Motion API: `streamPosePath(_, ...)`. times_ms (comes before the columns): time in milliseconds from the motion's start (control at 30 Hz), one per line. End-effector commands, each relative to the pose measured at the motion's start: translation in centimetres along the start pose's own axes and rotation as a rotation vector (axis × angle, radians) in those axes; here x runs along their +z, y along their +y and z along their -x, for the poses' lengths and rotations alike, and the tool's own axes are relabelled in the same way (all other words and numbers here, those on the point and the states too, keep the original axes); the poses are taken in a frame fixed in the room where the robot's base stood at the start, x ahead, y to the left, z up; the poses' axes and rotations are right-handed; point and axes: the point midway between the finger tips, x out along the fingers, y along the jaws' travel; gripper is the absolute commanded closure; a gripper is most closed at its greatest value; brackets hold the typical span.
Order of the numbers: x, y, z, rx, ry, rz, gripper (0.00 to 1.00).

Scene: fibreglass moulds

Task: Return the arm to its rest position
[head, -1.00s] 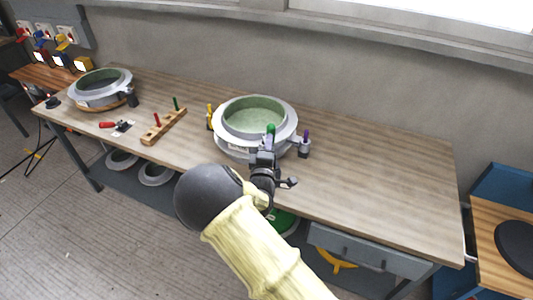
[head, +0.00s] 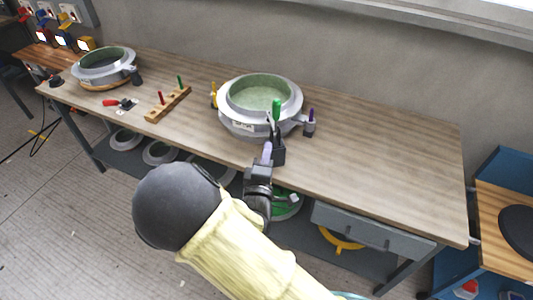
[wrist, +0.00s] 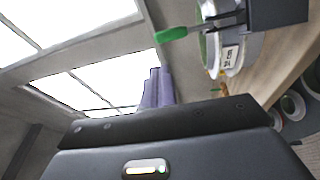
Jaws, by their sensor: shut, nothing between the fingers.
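My arm comes up from the bottom of the head view, and my gripper (head: 267,153) is just in front of the bench's front edge. Its purple fingers (wrist: 155,88) are together and empty in the wrist view. A grey round mould (head: 261,105) with a pale green inside stands on the bench beyond it. A clamp with a green handle (head: 276,110) is upright at the mould's front, close behind my fingertips in the picture. The green handle also shows in the wrist view (wrist: 171,34). Whether my gripper touches the clamp cannot be told.
The wooden bench (head: 385,150) is clear to the right. A second mould (head: 104,66), a wooden rack (head: 168,103) with red and green pegs, and a red-handled tool (head: 117,103) are on the left. A drawer (head: 372,228) hangs below; a blue cart (head: 500,170) stands right.

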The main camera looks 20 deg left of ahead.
Motion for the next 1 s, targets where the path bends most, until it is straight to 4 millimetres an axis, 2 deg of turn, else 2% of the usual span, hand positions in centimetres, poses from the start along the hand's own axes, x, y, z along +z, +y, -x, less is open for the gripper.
streamPosePath(367,-0.1,0.0,0.0,0.000,0.001,0.000,1.00)
streamPosePath(500,0.7,-0.3,-0.5,-0.034,-0.016,-0.030,1.00)
streamPosePath(667,4.0,-1.5,-1.9,-0.177,-0.096,-0.165,1.00)
streamPosePath(800,8.1,-3.0,-2.7,-0.355,-0.207,-0.354,1.00)
streamPosePath(1000,13.1,-3.9,-2.1,-0.572,-0.370,-0.624,1.00)
